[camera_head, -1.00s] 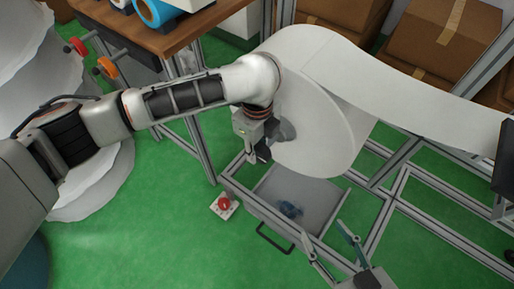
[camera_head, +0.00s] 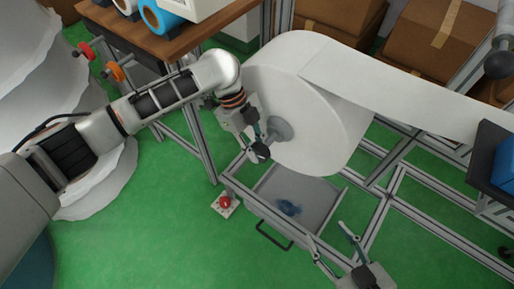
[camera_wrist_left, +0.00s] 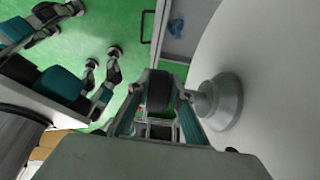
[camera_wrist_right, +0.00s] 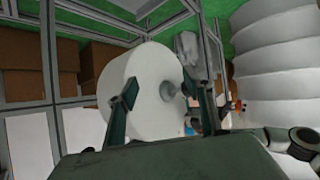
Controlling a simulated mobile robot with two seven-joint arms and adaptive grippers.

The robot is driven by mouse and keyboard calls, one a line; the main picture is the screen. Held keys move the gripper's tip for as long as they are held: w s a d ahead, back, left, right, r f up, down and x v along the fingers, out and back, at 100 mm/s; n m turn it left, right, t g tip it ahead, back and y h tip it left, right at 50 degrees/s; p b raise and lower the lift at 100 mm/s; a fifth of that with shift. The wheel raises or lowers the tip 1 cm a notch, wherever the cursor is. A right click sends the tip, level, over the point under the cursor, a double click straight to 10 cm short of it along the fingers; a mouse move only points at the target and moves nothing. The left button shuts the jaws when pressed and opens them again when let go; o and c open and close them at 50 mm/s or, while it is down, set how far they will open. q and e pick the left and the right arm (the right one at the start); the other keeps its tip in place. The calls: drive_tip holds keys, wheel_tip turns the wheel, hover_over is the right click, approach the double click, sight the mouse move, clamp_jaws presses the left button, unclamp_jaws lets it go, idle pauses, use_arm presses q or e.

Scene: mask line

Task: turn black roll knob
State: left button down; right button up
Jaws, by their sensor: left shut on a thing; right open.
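The large white roll (camera_head: 315,125) hangs on the frame with its flat end towards the left. A grey hub (camera_head: 277,129) sits at its centre, and a black knob (camera_head: 259,152) is on the near side of the hub. My left gripper (camera_head: 257,143) is shut on the knob, beside the roll's flat face. In the left wrist view the black knob (camera_wrist_left: 160,91) sits between the two fingers, with the grey hub (camera_wrist_left: 222,100) just right of it. My right gripper (camera_head: 331,242) is open and empty, low in front of the frame; its fingers (camera_wrist_right: 165,85) are spread apart in the right wrist view.
Below the roll is a grey drawer (camera_head: 318,198) with a blue item (camera_head: 289,207) in it. A red button box (camera_head: 225,204) stands on the green floor. A wooden table (camera_head: 195,25) is at upper left. Cardboard boxes (camera_head: 435,40) stand behind. Metal rails fill the lower right.

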use_arm(q)
drive_tip(key=shift+s+f+g+h+b, duration=0.35)
drive_tip(key=shift+f+g+h, duration=0.1)
drive_tip(key=shift+g+h, duration=0.4)
drive_tip(key=c, duration=1.9)
unclamp_jaws()
drive_tip(key=shift+r, duration=0.15)
drive_tip(key=shift+w+r, duration=0.1)
drive_tip(key=shift+w, duration=0.05)
drive_tip(key=shift+w+a+r, duration=0.15)
drive_tip(key=shift+r, duration=0.05)
drive_tip(key=v, duration=1.1)
drive_tip(key=shift+a+r, duration=0.1)
drive_tip(key=shift+a, duration=0.15)
